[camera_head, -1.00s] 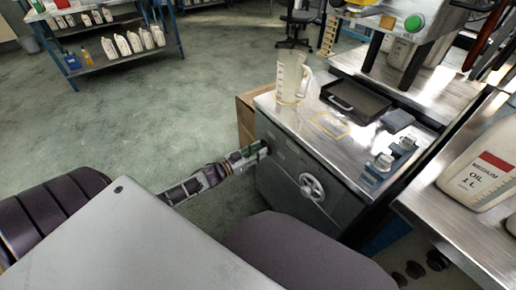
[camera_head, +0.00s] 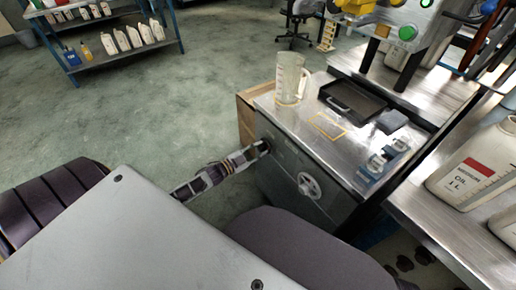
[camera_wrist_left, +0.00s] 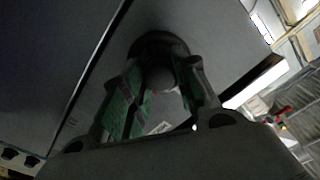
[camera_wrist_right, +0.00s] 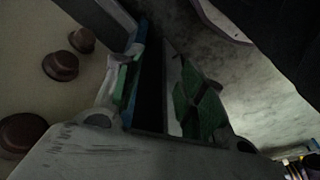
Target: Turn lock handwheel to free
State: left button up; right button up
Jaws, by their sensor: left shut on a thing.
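My left gripper (camera_head: 253,153) is at the left end of the grey cabinet's front (camera_head: 283,187). It is shut on a dark round knob (camera_wrist_left: 158,46) there, with its green-padded fingers on both sides of it in the left wrist view. A pale spoked handwheel (camera_head: 309,186) sits on the same front, to the right of this gripper and apart from it. The knob's turn angle cannot be read. My right gripper (camera_wrist_right: 160,97) shows only in its wrist view, fingers apart, with a dark gap and panel edge behind them.
On the cabinet top stand a clear measuring jug (camera_head: 290,82), a black tray (camera_head: 352,101) and small blue-based fittings (camera_head: 376,163). An oil container (camera_head: 473,168) stands on the right bench. A shelf of bottles (camera_head: 107,45) is at the far left. Floor left of the cabinet is clear.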

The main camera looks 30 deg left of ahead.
pick_arm(q)
jog(key=m, duration=0.2)
jog(key=shift+m+p, duration=0.35)
jog(key=shift+m, duration=0.05)
jog(key=shift+d+m, duration=0.1)
jog(key=shift+m, duration=1.5)
pick_arm(e)
jog(key=shift+s+d+f+g, duration=0.1)
jog(key=shift+f+g, duration=0.05)
jog(key=shift+f, duration=0.35)
jog(key=shift+s+d+f+g, duration=0.1)
jog(key=shift+f+g, duration=0.05)
jog(key=shift+f, duration=0.3)
jog(key=shift+w, duration=0.1)
pick_arm(q)
jog(key=o, duration=1)
jog(key=shift+s, duration=0.1)
jog(key=shift+v, duration=5.95)
